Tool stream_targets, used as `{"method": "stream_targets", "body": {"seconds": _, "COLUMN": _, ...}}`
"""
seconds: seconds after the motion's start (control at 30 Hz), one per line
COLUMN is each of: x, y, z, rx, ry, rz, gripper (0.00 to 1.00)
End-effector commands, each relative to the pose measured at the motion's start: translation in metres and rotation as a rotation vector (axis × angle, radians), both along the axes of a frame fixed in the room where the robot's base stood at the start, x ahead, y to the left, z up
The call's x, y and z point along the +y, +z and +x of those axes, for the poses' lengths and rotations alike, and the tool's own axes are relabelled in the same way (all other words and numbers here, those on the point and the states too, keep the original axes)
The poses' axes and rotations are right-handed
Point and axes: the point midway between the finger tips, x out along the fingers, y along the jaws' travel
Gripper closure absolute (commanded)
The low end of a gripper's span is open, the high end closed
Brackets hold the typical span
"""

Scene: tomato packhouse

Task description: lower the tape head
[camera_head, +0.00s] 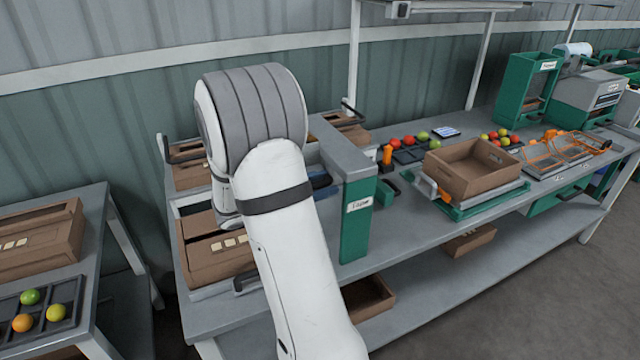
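The taping station stands on the left part of the long bench, with a grey top arm (342,150) and a green post (357,222). The post has a white label that seems to read "Tape". My white and grey arm reaches across in front of the station's left side. It hides the tape head and my gripper, so the head's height and any contact cannot be seen. A dark blue part (320,181) shows between my arm and the post; I cannot tell what it belongs to. A brown carton (205,262) lies below, left of my arm.
An open carton (470,168) sits on a green stand on the bench (400,215), with tomatoes behind it. A side table (98,215) at left holds another carton and a tray (75,290) of fruit. A gap separates the table and bench.

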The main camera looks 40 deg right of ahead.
Motion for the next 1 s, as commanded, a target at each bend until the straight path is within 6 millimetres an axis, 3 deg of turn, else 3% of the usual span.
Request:
{"method": "stream_targets", "body": {"seconds": 0.1, "x": 0.0004, "y": -0.0002, "z": 0.0001, "rx": 0.0, "ry": 0.0, "rz": 0.0, "gripper": 0.62}}
{"method": "stream_targets", "body": {"seconds": 0.57, "x": 0.0009, "y": -0.0001, "z": 0.0004, "rx": 0.0, "ry": 0.001, "rz": 0.001, "gripper": 1.0}}
{"method": "stream_targets", "body": {"seconds": 1.0, "x": 0.0012, "y": -0.0048, "z": 0.0009, "rx": 0.0, "ry": 0.002, "rz": 0.001, "gripper": 1.0}}
